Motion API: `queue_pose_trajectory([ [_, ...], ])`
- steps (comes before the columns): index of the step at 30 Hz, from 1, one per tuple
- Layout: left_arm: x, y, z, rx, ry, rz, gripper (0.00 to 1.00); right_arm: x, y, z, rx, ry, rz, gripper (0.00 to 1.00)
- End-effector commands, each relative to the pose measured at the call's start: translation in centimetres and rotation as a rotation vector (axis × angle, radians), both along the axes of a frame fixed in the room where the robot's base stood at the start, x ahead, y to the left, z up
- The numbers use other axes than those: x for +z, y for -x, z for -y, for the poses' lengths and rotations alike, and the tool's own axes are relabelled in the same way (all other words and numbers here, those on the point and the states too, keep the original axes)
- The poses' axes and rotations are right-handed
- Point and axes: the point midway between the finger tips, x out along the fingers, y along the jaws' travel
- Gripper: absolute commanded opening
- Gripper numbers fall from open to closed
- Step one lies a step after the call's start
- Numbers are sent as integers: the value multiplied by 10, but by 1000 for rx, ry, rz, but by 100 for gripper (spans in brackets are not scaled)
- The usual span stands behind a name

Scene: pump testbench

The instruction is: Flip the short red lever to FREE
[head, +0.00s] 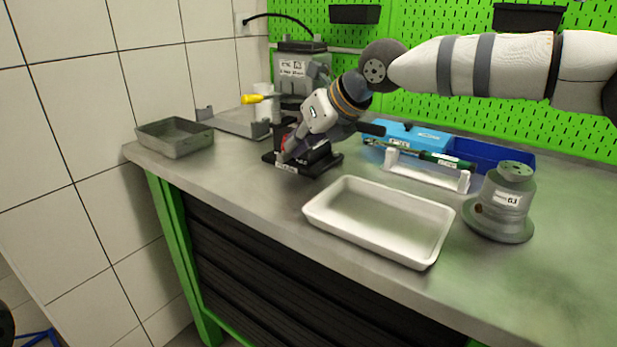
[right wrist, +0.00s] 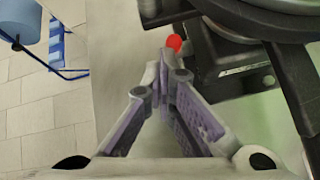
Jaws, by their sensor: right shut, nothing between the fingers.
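The red lever (right wrist: 174,43) shows in the right wrist view as a small red end beside a dark fixture. In the head view it is mostly hidden by my right gripper. The black pump stand (head: 327,163) sits on the bench, with a small label on its front edge. My right gripper (head: 284,157) reaches down over the front of this stand. In the right wrist view its fingertips (right wrist: 165,62) are together, empty and just short of the red end; I cannot tell whether they touch it. My left gripper is out of view.
A white tray (head: 340,232) lies in front of the stand. A grey metal tray (head: 176,149) is at the left. A grey flanged part (head: 510,200) stands at the right. Blue bins (head: 497,158) are at the back.

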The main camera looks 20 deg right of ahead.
Motion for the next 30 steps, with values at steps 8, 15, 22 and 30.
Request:
queue_pose_trajectory([
  [8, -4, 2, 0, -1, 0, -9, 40, 7, -17, -2, 0, 7, -4, 0],
  [15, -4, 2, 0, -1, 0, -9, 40, 9, -20, -3, -1, 8, -3, 0],
  [22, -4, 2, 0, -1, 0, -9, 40, 9, -20, -3, -1, 7, -2, 0],
  [30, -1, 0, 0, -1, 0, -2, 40, 13, -18, -3, -1, 8, -1, 0],
])
